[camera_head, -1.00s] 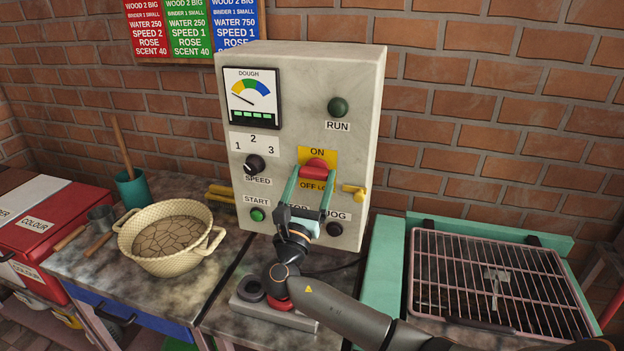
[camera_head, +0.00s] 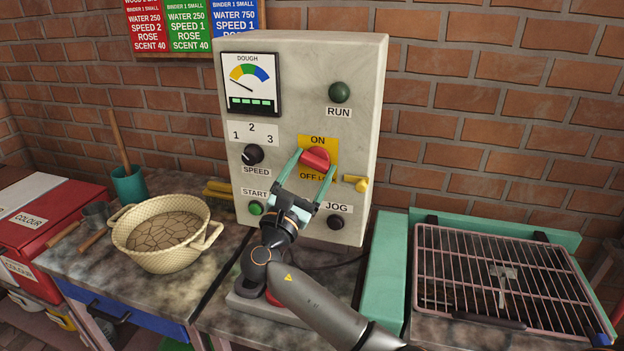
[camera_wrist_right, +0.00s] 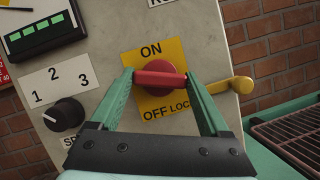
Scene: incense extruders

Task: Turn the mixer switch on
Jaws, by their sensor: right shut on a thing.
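The mixer switch is a red handle (camera_head: 315,160) on a yellow plate (camera_head: 318,142) marked ON at the top and OFF LOCK below, on the grey control box. My right gripper (camera_head: 315,161) has its two green fingers on either end of the handle, shut on it. The right wrist view shows the red handle (camera_wrist_right: 160,79) between the fingertips. There the handle lies tilted against the plate's lettering, its right end lower relative to the plate. The RUN lamp (camera_head: 339,92) is dark green and looks unlit. My left gripper is not in view.
A yellow lever (camera_head: 357,183) sticks out just right of the switch. The speed knob (camera_head: 252,155), START button (camera_head: 256,208) and JOG button (camera_head: 335,222) surround it. A dough basket (camera_head: 170,262) stands on the left table, a wire rack (camera_head: 460,270) at the right.

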